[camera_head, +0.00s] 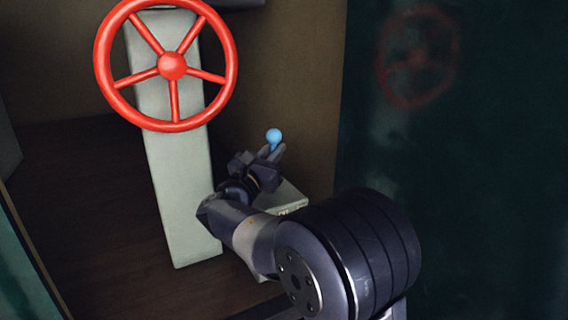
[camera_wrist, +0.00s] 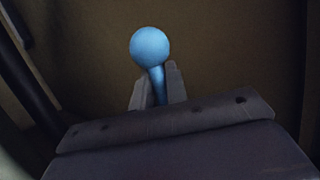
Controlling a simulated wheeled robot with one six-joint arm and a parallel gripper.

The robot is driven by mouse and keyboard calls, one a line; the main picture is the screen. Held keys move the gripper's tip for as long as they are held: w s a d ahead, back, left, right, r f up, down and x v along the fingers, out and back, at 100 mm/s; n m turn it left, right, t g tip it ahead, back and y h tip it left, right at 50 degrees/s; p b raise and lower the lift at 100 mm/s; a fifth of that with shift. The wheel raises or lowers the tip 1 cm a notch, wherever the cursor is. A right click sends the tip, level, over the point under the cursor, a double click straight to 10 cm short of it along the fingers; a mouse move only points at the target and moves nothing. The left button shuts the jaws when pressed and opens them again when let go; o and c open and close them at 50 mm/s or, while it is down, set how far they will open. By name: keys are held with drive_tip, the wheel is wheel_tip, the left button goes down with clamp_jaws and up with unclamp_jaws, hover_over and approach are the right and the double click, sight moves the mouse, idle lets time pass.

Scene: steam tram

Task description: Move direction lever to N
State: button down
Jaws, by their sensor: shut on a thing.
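The direction lever (camera_head: 273,136) has a light blue ball knob on a blue stem. In the wrist view its ball knob (camera_wrist: 150,46) shows above the fingers, with the stem running down between them. My gripper (camera_head: 276,152) is shut on the stem just below the knob; the fingers also show in the wrist view (camera_wrist: 157,90). The lever's pale grey base box (camera_head: 288,199) shows partly behind my arm. Some markings are on its edge, too small and covered to read, so I cannot tell which position the lever is in.
A red handwheel (camera_head: 172,66) stands to the left on a pale grey column (camera_head: 182,190). A dark green glossy wall (camera_head: 450,170) fills the right side and reflects the wheel. A brown wall (camera_head: 285,90) stands behind the lever. Dark floor (camera_head: 90,220) is free at left.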

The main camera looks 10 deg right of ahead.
drive_tip(key=shift+s+a+n+t+b, duration=0.3)
drive_tip(key=shift+a+n+t, duration=0.2)
drive_tip(key=shift+a, duration=0.25)
drive_tip(key=c, duration=1.4)
unclamp_jaws()
drive_tip(key=b+v, duration=0.2)
drive_tip(key=v, duration=0.8)
drive_tip(key=shift+s+a+f, duration=0.2)
drive_tip(key=shift+a, duration=0.05)
